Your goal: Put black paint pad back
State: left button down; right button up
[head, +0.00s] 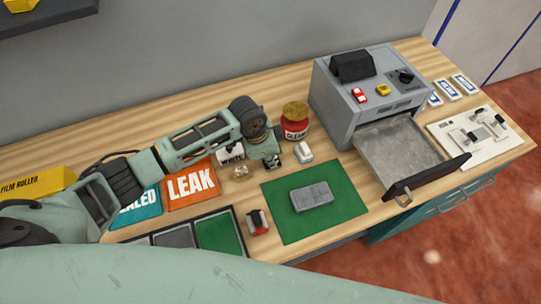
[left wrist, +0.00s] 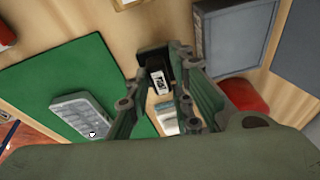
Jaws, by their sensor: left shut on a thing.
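My left gripper (head: 273,160) reaches in from the left and hangs low over the bench, just behind the green mat (head: 345,217). In the left wrist view its fingers (left wrist: 160,85) are closed around a small black block with a white printed label (left wrist: 152,62), which looks like the black paint pad. In the head view the pad is mostly hidden by the fingers. A small white block (head: 303,152) stands just right of the gripper. A grey moulded block (head: 311,196) lies on the green mat. My right gripper is not in view.
A red jar (head: 295,127) stands behind the gripper. A grey machine (head: 362,90) with an open drawer (head: 408,190) is at the right. A small red-and-black block (head: 257,222) sits left of the mat, beside a sectioned black tray (head: 240,217). LEAK (head: 190,185) and SEALED (head: 140,207) cards lie left.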

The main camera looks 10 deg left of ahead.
pick_arm(q)
jog(key=shift+f, duration=0.25)
jog(key=c, duration=1.9)
grip_release()
jog(key=shift+c, duration=0.2)
jog(key=o, duration=0.5)
jog(key=o, duration=0.6)
